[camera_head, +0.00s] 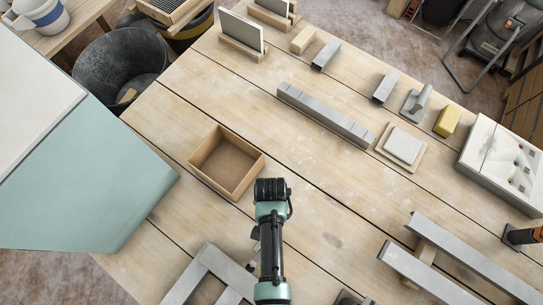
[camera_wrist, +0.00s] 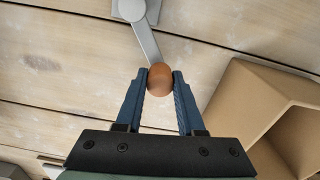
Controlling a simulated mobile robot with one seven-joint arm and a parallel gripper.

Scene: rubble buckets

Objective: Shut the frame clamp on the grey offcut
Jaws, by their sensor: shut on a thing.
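In the wrist view my gripper (camera_wrist: 160,75) has its two blue fingers closed on a round brown knob (camera_wrist: 160,82). The knob sits at the end of a flat grey lever (camera_wrist: 146,42). The lever runs up to a pale round pivot (camera_wrist: 131,9) at the top edge. I take this lever to be the frame clamp's handle; its jaw is out of view. In the head view my arm hides the gripper and knob. A grey frame (camera_head: 203,264) lies just left of the arm. I cannot tell which grey piece is the offcut.
An open cardboard-brown box (camera_head: 256,170) stands close to my arm; it also shows at right in the wrist view (camera_wrist: 235,88). A long grey bar (camera_head: 325,115), a square block on a board and grey rails (camera_head: 465,262) lie to the right. Bare planks lie between.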

